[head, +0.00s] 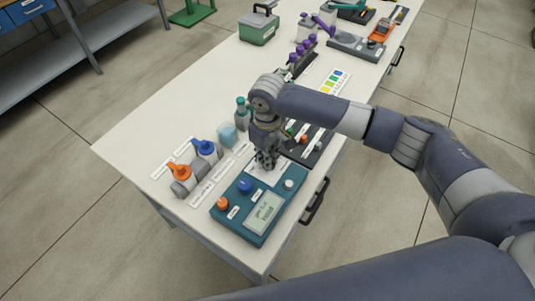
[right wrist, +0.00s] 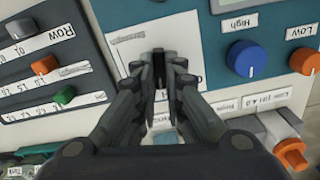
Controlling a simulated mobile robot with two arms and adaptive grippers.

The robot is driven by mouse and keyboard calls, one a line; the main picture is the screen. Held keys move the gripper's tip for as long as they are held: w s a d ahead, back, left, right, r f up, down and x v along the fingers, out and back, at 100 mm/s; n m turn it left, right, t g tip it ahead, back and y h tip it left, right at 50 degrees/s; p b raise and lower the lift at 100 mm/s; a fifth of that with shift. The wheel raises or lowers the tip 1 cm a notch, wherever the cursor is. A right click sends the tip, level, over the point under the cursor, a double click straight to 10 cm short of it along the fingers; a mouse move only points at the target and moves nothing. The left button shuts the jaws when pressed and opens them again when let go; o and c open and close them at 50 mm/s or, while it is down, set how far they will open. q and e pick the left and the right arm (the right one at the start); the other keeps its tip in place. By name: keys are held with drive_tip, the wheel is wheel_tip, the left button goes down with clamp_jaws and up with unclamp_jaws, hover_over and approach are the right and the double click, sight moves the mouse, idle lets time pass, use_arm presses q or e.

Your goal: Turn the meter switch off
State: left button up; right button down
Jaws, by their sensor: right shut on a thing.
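The meter is a teal box (head: 238,224) near the front end of the bench, with a grey display (head: 264,212), a blue knob, an orange knob and a pale knob (head: 289,184). My right gripper (head: 266,164) reaches down over the meter's far end and hides what is under it there. In the right wrist view my right gripper (right wrist: 159,72) is shut on a small dark part, apparently the meter switch (right wrist: 158,60), standing at a white printed label (right wrist: 185,40). The blue knob (right wrist: 245,58), marked High, and the orange knob (right wrist: 304,61), marked Low, are apart from the fingers. My left gripper is not in view.
A dark panel with small knobs (head: 318,143) lies just beyond the meter. The bench's near left corner is clear.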

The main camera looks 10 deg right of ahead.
drive_tip(key=shift+s+r+n+p, duration=0.1)
drive_tip(key=shift+r+n+p, duration=0.15)
drive_tip(key=shift+n+p, duration=0.9)
drive_tip(key=n+p, duration=0.1)
drive_tip(key=n, duration=0.1)
drive_tip(key=shift+a+n+p, duration=0.1)
drive_tip(key=shift+n+p, duration=0.25)
drive_tip(key=n+p, duration=0.1)
drive_tip(key=n, duration=0.2)
drive_tip(key=shift+f+p, duration=0.15)
drive_tip(key=shift+p, duration=0.15)
drive_tip(key=shift+s+n+p, duration=0.1)
drive_tip(key=shift+n+p, duration=0.3)
drive_tip(key=shift+n, duration=1.1)
drive_tip(key=c, duration=1.7)
unclamp_jaws()
wheel_tip(320, 180, up, 12)
drive_tip(key=shift+f, duration=0.1)
